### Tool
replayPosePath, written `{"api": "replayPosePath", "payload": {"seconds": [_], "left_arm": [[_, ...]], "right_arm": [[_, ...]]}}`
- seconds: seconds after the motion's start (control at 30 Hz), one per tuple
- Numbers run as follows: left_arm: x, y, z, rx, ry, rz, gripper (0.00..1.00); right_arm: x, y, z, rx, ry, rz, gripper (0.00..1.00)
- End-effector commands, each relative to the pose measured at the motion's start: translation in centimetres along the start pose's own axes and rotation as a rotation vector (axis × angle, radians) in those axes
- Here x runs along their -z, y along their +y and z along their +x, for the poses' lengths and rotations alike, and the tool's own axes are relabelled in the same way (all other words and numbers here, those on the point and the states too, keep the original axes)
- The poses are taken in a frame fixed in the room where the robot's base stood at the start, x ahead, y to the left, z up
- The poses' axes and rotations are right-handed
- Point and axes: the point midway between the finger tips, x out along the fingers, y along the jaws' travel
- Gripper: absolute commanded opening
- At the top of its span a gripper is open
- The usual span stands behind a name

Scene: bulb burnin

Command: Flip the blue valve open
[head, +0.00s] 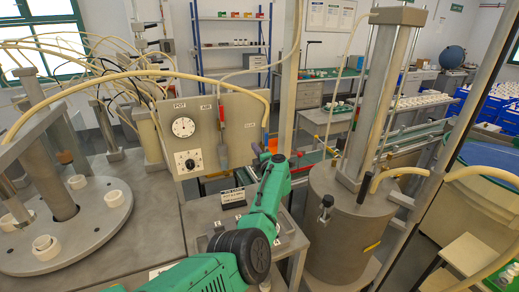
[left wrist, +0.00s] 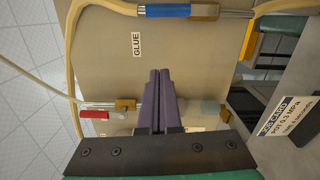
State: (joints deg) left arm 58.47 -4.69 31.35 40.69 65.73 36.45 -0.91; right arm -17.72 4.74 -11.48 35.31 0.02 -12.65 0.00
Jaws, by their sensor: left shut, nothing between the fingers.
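The blue valve handle (left wrist: 167,11) shows at the top edge of the left wrist view, beside a brass fitting (left wrist: 205,11) and roughly in line with the hose. My left gripper (left wrist: 159,78) has dark purple fingers pressed together, with nothing between them. Its tips face the beige panel near the GLUE label (left wrist: 136,44), apart from the blue valve. My right gripper is not in view.
A red-handled valve (left wrist: 95,114) lies to the left of my fingers. A job card (head: 232,197) stands below the panel. A grey tank (head: 345,235) stands to the right, and hoses loop around the panel. A round plate with white cups (head: 75,240) is at left.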

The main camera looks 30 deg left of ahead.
Motion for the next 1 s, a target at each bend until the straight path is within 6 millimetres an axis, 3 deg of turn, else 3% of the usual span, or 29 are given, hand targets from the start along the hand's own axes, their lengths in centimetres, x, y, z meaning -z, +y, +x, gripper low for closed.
{"api": "replayPosePath", "payload": {"seconds": [0.03, 0.23, 0.3, 0.47, 0.7, 1.0], "left_arm": [[-0.2, 1.1, -1.0, 0.006, -0.003, 0.006, 0.0], [-0.2, 1.0, -5.3, 0.006, -0.003, 0.004, 0.0], [-0.2, -0.1, -6.4, 0.004, -0.004, -0.003, 0.0], [-0.1, -0.2, -7.6, 0.003, -0.002, 0.0, 0.0], [0.0, -0.1, -7.7, 0.002, -0.001, 0.001, 0.0], [0.1, 0.0, -7.6, -0.005, -0.008, 0.008, 0.0]], "right_arm": [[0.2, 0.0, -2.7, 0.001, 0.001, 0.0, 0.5], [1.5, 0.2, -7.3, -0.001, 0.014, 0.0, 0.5], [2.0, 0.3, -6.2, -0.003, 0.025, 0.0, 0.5], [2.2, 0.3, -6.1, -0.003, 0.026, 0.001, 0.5], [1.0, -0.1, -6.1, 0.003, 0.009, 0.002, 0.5], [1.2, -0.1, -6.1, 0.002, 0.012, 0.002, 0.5]]}}
